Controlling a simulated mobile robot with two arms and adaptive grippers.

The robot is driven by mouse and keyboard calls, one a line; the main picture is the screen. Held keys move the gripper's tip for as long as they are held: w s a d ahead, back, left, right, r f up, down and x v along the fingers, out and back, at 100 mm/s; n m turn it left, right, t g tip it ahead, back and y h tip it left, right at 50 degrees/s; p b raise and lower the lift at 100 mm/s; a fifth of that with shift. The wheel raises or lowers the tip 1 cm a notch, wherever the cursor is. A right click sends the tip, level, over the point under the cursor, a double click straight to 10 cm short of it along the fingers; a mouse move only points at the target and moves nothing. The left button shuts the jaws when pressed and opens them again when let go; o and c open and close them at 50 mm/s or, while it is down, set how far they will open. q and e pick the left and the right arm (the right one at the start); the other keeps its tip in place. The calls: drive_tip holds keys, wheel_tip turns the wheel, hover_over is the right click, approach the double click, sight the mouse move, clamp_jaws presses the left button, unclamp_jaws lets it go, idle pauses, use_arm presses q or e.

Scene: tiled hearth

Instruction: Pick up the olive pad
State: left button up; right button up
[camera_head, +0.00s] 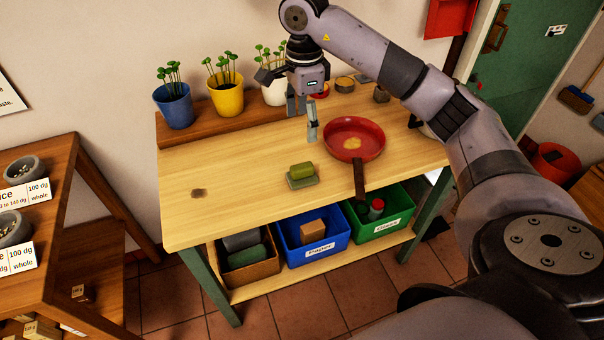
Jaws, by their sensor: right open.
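The olive pad (301,169) is a small green block lying on a grey-green flat holder (302,182) near the middle of the wooden table (235,180). My right gripper (302,126) points down above the table, behind the pad in the picture. Its fingers are apart with nothing between them, and it does not touch the pad. My left gripper is not in view.
A red pan (355,136) with its handle (359,180) toward the front stands right of the pad. Potted plants in blue (175,108), yellow (227,98) and white pots line the back ledge. Bins sit below, including a blue one (316,243). The table's left side is mostly clear.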

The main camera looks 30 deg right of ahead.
sight(302, 166)
wheel_tip(302, 166, down, 11)
drive_tip(key=shift+a+f+p, duration=0.1)
drive_tip(key=shift+f+p, duration=0.05)
drive_tip(key=shift+p, duration=1.05)
drive_tip(key=shift+w+f, duration=0.1)
drive_tip(key=shift+f, duration=0.2)
wheel_tip(302, 166, down, 4)
drive_tip(key=shift+w+r+p, duration=0.15)
drive_tip(key=shift+p, duration=0.9)
drive_tip(key=shift+f, duration=0.5)
drive_tip(key=shift+c, duration=0.6)
drive_tip(key=c, duration=1.2)
drive_tip(key=shift+o, duration=0.2)
drive_tip(key=shift+r, duration=0.15)
